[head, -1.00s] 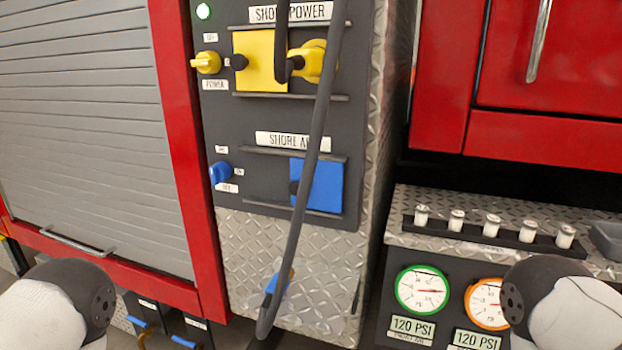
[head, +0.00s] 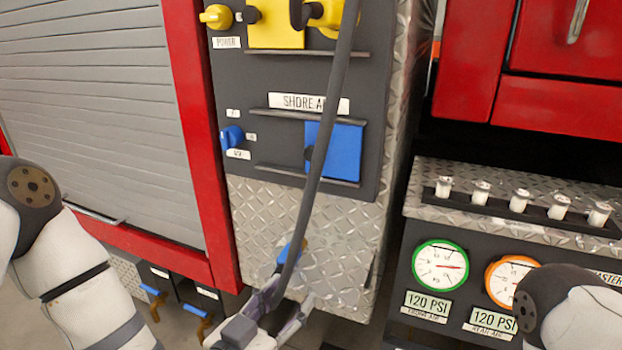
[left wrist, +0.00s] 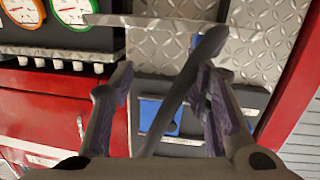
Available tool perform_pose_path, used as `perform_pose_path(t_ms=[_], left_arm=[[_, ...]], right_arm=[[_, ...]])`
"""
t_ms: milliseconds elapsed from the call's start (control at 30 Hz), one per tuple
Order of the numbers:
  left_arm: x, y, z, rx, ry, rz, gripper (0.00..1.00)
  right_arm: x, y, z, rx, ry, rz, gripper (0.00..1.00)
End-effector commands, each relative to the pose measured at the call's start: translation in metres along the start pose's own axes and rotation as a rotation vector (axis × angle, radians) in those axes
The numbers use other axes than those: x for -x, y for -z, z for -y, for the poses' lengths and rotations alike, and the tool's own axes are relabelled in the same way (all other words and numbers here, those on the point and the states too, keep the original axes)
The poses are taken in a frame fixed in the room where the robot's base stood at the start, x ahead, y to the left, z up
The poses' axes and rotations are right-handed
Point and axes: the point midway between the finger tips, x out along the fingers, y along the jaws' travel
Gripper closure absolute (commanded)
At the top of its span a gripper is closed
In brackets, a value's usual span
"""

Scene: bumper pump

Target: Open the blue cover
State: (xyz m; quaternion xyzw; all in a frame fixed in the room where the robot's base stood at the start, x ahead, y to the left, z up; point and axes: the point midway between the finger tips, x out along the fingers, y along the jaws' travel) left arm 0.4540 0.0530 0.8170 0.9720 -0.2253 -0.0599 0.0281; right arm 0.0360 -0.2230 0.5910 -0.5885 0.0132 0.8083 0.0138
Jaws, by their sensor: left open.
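The blue cover (head: 340,150) is a flat square panel between two dark rails under the "SHORE A…" label in the head view. A dark knob is at its left edge, partly behind a hanging cable. In the left wrist view, the cover (left wrist: 150,117) shows partly, between the fingers and behind the cable. In the left wrist view, the cable runs across the space between the open fingers (left wrist: 163,75). My right gripper is out of view.
The dark cable (head: 325,150) hangs from the yellow plug down across the panel. A blue switch (head: 232,136) is left of the cover. Gauges (head: 440,266) and a row of white-topped knobs (head: 519,201) are at right. A grey roller shutter (head: 100,110) is at left.

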Motion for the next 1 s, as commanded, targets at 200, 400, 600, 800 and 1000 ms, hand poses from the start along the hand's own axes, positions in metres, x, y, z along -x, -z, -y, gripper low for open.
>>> perform_pose_path(t_ms=[200, 400, 600, 800, 1000], left_arm=[[-0.018, 0.132, 0.015, -0.092, 0.085, -0.477, 0.57], [-0.043, 0.158, 0.018, -0.100, 0.094, -0.513, 0.57], [-0.088, 0.180, 0.021, -0.099, 0.093, -0.506, 0.57], [-0.116, 0.194, 0.024, -0.097, 0.092, -0.502, 0.57], [-0.122, 0.197, 0.024, -0.096, 0.091, -0.500, 0.57]], right_arm=[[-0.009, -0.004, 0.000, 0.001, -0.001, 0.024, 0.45], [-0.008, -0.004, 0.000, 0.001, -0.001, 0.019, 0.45], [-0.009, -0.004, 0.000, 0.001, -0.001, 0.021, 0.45], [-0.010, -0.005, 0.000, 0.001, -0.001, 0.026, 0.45], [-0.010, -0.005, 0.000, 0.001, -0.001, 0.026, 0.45]])
